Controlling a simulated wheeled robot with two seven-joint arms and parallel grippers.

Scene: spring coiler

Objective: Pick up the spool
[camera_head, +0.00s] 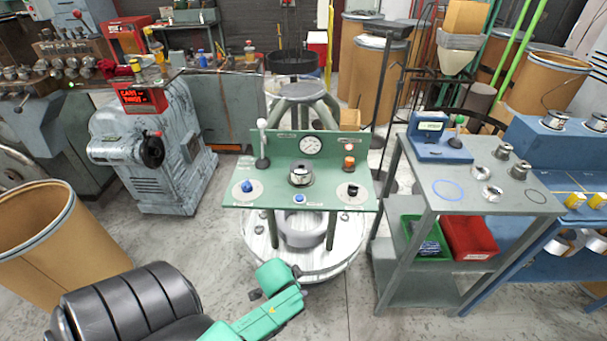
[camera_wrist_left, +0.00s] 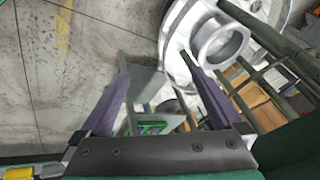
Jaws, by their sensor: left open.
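A small metal spool (camera_head: 301,174) sits in the middle of the green control panel (camera_head: 260,145) of the coiler. Several similar small metal spools, one of them here (camera_head: 480,172), stand on the grey cart's top at the right; I cannot tell which one the task means. My left arm reaches in from the lower left, below and in front of the panel. My left gripper (camera_wrist_left: 156,66) shows in the left wrist view, with its two purple-grey fingers spread and nothing between them. In the head view its fingers cannot be made out clearly. My right gripper is not in view.
The grey cart (camera_head: 415,170) carries a green bin (camera_head: 425,240) and a red bin (camera_head: 468,238) on its shelf. Under the panel is a round white base with a grey ring (camera_head: 302,232). A brown drum (camera_head: 40,235) stands at left. Floor between base and cart is narrow.

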